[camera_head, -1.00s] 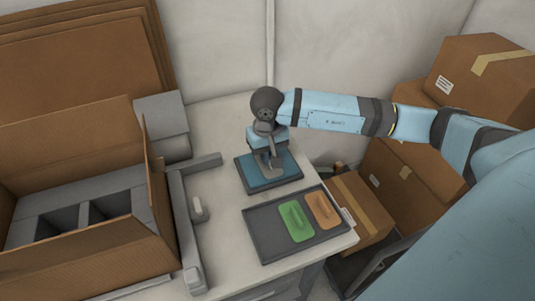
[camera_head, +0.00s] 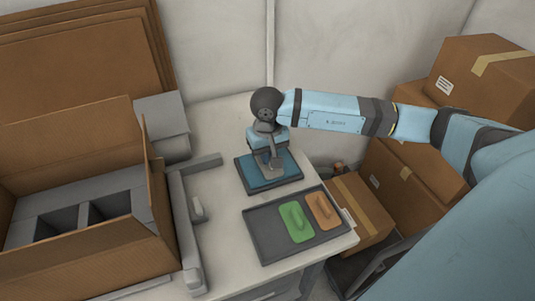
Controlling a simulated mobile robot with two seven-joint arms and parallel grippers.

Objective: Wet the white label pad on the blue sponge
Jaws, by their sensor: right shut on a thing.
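The blue sponge (camera_head: 254,175) lies in a dark shallow tray (camera_head: 247,188) on the white worktop. My right gripper (camera_head: 274,163) points down over the middle of the sponge, low against its surface. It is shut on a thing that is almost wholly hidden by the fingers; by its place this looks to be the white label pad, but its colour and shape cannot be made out. Whether it touches the sponge or is just above it cannot be told. My left gripper is not in view.
A dark tray (camera_head: 265,234) in front holds a green pad (camera_head: 296,222) and an orange pad (camera_head: 323,210); its left part is empty. A grey frame (camera_head: 187,230) and an open carton (camera_head: 80,262) with grey dividers stand left. Cardboard boxes (camera_head: 402,190) are stacked right.

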